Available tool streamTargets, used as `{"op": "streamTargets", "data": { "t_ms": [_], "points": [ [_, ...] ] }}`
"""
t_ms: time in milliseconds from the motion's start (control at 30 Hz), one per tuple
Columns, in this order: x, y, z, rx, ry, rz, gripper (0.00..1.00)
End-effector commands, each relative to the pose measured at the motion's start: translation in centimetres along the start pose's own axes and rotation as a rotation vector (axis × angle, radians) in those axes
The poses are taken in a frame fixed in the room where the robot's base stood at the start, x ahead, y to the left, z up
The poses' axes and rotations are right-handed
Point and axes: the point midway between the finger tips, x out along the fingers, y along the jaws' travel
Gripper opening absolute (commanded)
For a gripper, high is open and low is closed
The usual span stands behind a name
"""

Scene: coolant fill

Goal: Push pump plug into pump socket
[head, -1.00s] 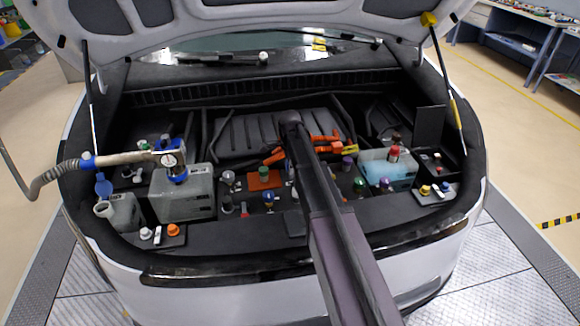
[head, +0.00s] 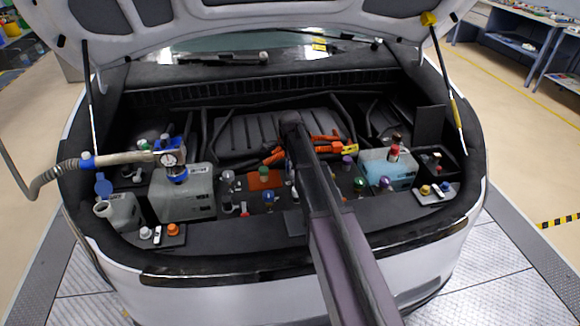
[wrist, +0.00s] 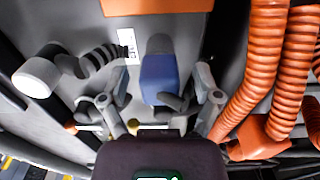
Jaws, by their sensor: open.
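In the wrist view a blue block with a grey upper end (wrist: 160,82), which looks like the pump plug, lies between the two fingers of my gripper (wrist: 162,90). The fingers are open, one on each side of it, with a visible gap on both sides. A dark cable-like part shows at its lower right. I cannot tell whether the block is seated in a socket; no separate pump socket can be made out. In the head view my arm hides the gripper and this spot.
Orange ribbed hoses (wrist: 255,75) run close on the right in the wrist view. A grey ribbed hose with a white end (wrist: 38,77) is on the left. In the head view, a coolant tank (head: 185,195) with a gauge stands left, and a blue-filled reservoir (head: 388,172) right.

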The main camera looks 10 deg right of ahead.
Motion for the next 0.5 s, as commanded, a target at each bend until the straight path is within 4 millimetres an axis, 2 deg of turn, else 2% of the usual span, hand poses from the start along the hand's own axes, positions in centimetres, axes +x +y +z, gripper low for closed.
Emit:
{"op": "streamTargets", "data": {
  "t_ms": [367, 500],
  "points": [
    [-1.9, 0.0, 0.0, 0.0, 0.0, 0.0, 0.81],
    [-0.6, 0.0, 0.1, 0.0, 0.0, 0.0, 0.81]
  ]
}}
